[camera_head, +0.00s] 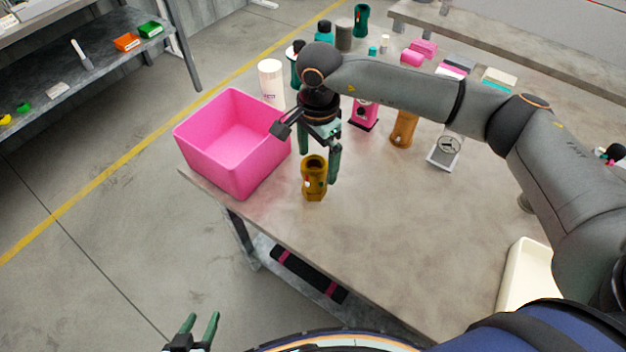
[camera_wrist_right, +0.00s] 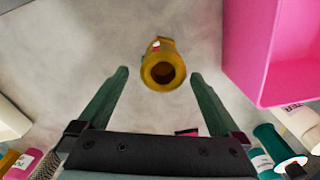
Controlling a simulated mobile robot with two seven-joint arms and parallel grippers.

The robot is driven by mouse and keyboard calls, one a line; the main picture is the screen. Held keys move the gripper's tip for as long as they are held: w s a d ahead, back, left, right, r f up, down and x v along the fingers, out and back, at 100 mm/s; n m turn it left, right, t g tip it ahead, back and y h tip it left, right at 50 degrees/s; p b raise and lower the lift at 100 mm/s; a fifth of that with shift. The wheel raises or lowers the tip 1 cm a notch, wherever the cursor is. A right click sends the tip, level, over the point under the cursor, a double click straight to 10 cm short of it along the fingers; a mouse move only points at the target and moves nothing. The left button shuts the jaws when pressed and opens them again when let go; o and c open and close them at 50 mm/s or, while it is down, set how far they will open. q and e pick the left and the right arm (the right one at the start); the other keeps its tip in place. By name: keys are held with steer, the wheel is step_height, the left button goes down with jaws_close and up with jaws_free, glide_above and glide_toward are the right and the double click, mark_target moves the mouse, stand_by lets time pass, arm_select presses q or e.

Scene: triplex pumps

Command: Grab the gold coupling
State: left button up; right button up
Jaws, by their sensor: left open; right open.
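The gold coupling (camera_head: 314,178) stands upright on the table near its front left edge, just right of the pink bin. In the right wrist view the coupling (camera_wrist_right: 161,68) shows its round open end, ahead of and between the finger tips. My right gripper (camera_head: 320,165) is open above and around the far side of the coupling; its fingers (camera_wrist_right: 160,78) stand apart on either side in the wrist view. I cannot tell whether they touch it. My left gripper (camera_head: 198,326) is open and empty at the lower left, off the table.
The pink bin (camera_head: 190,148) stands left of the coupling. A white bottle (camera_head: 270,82), an orange-brown part (camera_head: 404,128), a pink device (camera_head: 364,114) and a gauge (camera_head: 447,150) stand behind. A cream tray (camera_head: 521,275) lies at right. The table's front middle is clear.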

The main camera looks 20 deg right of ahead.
mark_target(314, 181)
steer(key=f, duration=0.5)
steer(key=f+p, duration=0.1)
steer(key=f, duration=0.1)
steer(key=shift+a+f, duration=0.3)
steer(key=shift+c, duration=0.2)
steer(key=shift+w, duration=0.1)
jaws_close()
steer(key=shift+r, duration=0.1)
